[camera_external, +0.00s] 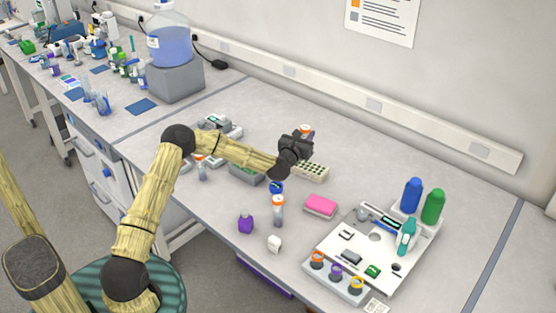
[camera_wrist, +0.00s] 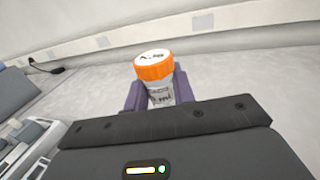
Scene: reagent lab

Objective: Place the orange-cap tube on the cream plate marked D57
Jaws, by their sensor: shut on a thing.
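My gripper (camera_wrist: 158,98) is shut on a clear tube with an orange cap (camera_wrist: 154,66), held between its purple fingers. The cap has dark lettering that I cannot read fully. In the external view my gripper (camera_external: 302,143) is above the back middle of the bench, and the orange cap (camera_external: 307,129) shows just behind it. A cream plate with dark wells (camera_external: 313,172) lies on the bench just below and right of my gripper in the picture. No D57 mark is readable on it. The plate is not visible in the wrist view.
Another orange-capped tube (camera_external: 278,207) stands in front, near a purple bottle (camera_external: 246,224) and a white block (camera_external: 274,243). A further one (camera_external: 200,167) stands left of a dark grey block (camera_external: 246,177). A pink box (camera_external: 320,206) lies right. Bench behind is clear.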

